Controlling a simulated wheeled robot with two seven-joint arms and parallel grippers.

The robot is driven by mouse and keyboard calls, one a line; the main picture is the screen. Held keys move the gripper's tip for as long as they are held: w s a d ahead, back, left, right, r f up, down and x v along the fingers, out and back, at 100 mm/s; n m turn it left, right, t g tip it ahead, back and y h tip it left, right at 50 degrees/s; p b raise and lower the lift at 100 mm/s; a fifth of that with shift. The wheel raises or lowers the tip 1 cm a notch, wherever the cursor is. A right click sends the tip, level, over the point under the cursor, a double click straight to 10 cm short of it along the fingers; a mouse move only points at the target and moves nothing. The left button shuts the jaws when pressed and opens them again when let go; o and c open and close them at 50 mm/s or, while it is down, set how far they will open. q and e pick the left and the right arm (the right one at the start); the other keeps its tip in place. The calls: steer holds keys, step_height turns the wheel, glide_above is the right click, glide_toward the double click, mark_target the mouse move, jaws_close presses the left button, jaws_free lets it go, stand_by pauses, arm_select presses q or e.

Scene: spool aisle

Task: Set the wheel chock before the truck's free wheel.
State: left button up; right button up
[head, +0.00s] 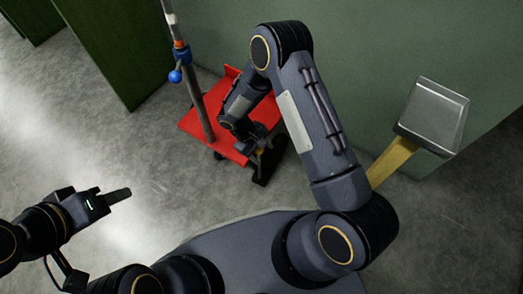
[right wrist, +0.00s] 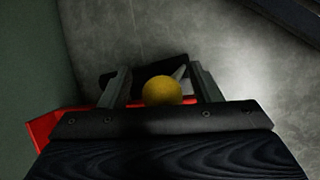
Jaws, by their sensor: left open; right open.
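The red truck (head: 212,143) stands low on the floor by the green wall, with a grey upright post at its left. A small dark wheel shows under its front edge; the free wheel cannot be made out. A black block, apparently the wheel chock (head: 264,172), is at the truck's right front corner. It shows dark in the right wrist view (right wrist: 120,80), with a yellow ball knob (right wrist: 162,90). My right gripper (head: 258,146) is open, its fingers on either side of the knob; contact cannot be told. My left gripper (head: 118,198) is open and empty, far left of the truck.
A blue clamp with a ball knob (head: 175,76) sits on the truck's post. A grey box-topped yellow post (head: 392,162) stands at the right by the green wall (head: 390,45). A dark green panel (head: 122,50) is at the back left. Grey floor (head: 165,165) is clear at the left.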

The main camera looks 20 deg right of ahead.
steer(key=p+v, duration=0.3)
steer(key=v, duration=0.4)
steer(key=shift+a+r, duration=0.15)
steer(key=shift+r, duration=0.15)
steer(key=shift+w, duration=0.15)
